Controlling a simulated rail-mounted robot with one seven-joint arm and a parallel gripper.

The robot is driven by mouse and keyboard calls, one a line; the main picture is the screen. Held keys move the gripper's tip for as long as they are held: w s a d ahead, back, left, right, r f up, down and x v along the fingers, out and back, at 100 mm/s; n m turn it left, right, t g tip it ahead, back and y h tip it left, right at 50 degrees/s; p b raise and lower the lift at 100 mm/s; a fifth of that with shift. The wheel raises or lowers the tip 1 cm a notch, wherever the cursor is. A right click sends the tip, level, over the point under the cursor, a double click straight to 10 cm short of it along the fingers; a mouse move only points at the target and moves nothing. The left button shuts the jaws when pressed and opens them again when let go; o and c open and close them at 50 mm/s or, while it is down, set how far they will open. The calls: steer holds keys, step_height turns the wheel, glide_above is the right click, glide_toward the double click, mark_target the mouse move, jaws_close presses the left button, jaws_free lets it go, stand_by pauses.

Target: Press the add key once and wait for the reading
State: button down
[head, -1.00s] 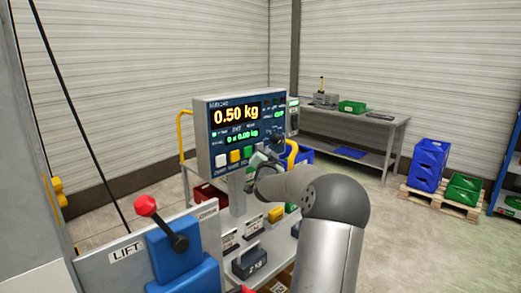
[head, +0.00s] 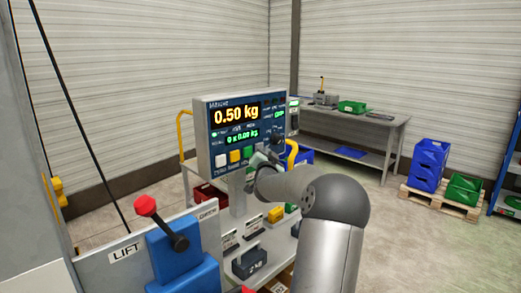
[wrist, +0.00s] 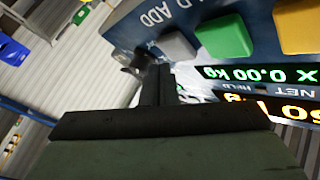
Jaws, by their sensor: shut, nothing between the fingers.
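The indicator box (head: 240,132) shows 0.50 kg in yellow and a lower green line that reads about 0 x 0.00 kg. Its key row has a whitish key (head: 220,160), a yellow key (head: 235,156) and a green key (head: 248,152). In the wrist view the label ADD sits by a grey key (wrist: 177,45), beside the green key (wrist: 224,37) and the yellow key (wrist: 300,25). My gripper (head: 259,160) is shut and empty at the right end of the key row. In the wrist view its fingertips (wrist: 157,72) are close to the grey key; contact cannot be told.
A blue lift console (head: 180,262) with a red-knobbed lever stands at front left. A workbench (head: 350,124) and stacked crates (head: 428,165) stand behind, with clear floor between.

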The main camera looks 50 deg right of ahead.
steer(key=shift+w, duration=0.1)
steer(key=shift+w+b, duration=0.35)
steer(key=shift+b, duration=0.05)
steer(key=shift+w, duration=0.4)
stand_by(0.7)
steer(key=shift+s+b, duration=0.1)
steer(key=shift+b, duration=0.25)
steer(key=shift+s+b, duration=0.7)
steer(key=shift+b, duration=0.05)
steer(key=shift+s, duration=0.1)
steer(key=shift+s+a+b, duration=0.2)
steer(key=shift+s+b, duration=1.95)
steer(key=shift+s, duration=0.25)
